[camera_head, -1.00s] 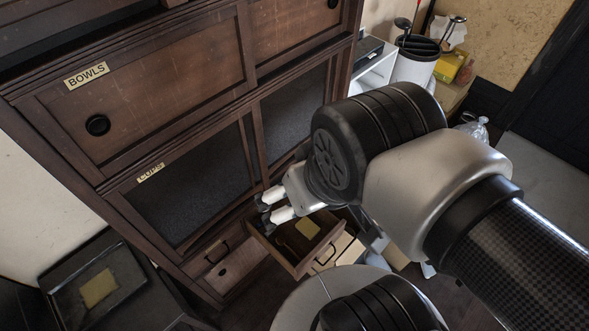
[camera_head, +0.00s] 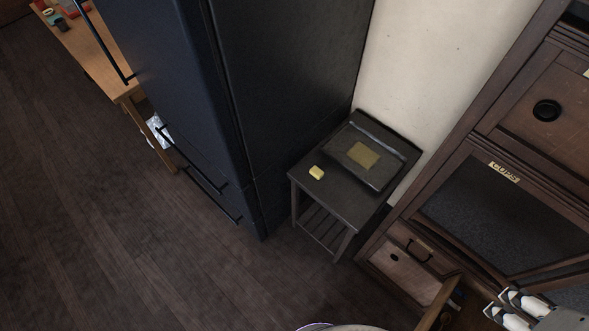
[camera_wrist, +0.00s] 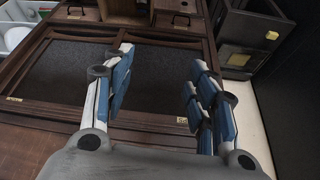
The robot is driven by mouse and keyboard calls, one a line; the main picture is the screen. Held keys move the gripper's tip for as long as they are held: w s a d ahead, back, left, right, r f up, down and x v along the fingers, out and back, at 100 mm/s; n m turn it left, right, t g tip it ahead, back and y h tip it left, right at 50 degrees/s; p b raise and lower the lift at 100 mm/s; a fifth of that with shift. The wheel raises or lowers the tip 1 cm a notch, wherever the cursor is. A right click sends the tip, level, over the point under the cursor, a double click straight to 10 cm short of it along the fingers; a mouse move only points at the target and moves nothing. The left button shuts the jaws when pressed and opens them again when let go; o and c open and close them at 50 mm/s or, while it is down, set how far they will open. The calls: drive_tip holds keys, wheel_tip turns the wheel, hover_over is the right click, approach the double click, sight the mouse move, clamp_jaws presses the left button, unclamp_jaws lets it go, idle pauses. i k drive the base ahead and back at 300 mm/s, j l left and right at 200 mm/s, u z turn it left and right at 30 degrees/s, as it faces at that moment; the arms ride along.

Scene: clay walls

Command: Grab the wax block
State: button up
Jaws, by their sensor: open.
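A small pale yellow block (camera_head: 317,172), which looks like the wax block, lies on the dark side table (camera_head: 345,207), near its left corner, beside a dark tray (camera_head: 343,174). It also shows at the upper right in the wrist view (camera_wrist: 272,35). A flat yellowish square (camera_head: 363,155) lies in the tray. My gripper (camera_head: 497,303) is at the lower right of the head view, in front of the wooden cabinet and well apart from the block. In the wrist view its fingers (camera_wrist: 160,62) are spread, with nothing between them.
A tall dark fridge (camera_head: 290,80) stands left of the side table. The wooden cabinet (camera_head: 455,155) is on the right, with an open drawer (camera_head: 438,303) low down near my gripper. A wooden table (camera_head: 90,55) is at the far upper left. The floor (camera_head: 120,240) at left is clear.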

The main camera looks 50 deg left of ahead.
sight(315, 171)
drive_tip(key=u, duration=1.75)
drive_tip(key=i+j+z, duration=0.9)
drive_tip(key=j, duration=0.4)
